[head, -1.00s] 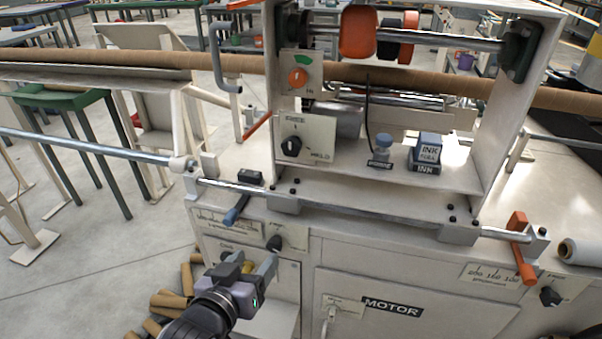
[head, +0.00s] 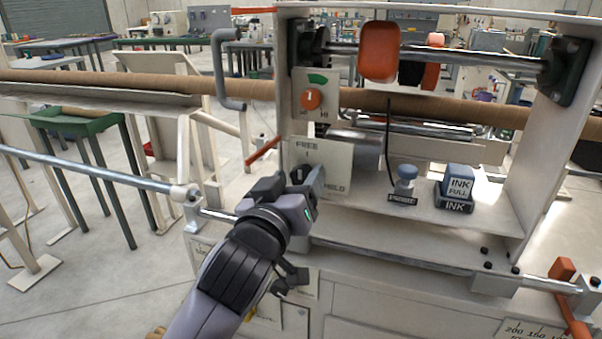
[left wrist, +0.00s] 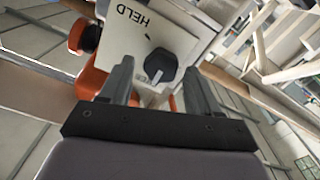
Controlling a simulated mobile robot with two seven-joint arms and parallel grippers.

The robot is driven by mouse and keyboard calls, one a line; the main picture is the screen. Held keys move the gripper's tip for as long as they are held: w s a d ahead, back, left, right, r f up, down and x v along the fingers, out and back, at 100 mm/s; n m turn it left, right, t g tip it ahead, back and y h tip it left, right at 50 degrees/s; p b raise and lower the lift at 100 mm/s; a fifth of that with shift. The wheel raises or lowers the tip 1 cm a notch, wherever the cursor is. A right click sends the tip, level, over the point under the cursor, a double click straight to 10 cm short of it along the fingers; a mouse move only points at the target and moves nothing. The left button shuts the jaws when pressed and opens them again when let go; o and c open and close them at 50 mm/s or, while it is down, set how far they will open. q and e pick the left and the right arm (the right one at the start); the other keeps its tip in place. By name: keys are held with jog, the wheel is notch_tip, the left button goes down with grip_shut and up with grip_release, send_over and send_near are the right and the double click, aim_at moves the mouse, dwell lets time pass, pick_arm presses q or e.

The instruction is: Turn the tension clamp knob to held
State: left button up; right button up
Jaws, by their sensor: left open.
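The tension clamp panel (head: 333,160) is a pale plate with FREE at its top and HELD at its lower right. Its dark knob (left wrist: 162,66) shows in the left wrist view, between and just beyond my open fingertips. The knob's pale mark points toward the bottom of that picture, away from the word HELD (left wrist: 131,14). In the head view my left gripper (head: 300,180) is at the panel and largely hides the knob. In the left wrist view my gripper (left wrist: 158,78) has a finger on each side of the knob; contact cannot be told. My right gripper is out of view.
A long brown tube (head: 150,85) crosses behind. A bottle (head: 405,178) and an INK block (head: 457,182) stand on the shelf to the right. A metal rod (head: 390,258) runs along the front.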

pick_arm(q)
jog(key=shift+x, duration=1.3)
jog(key=c, duration=1)
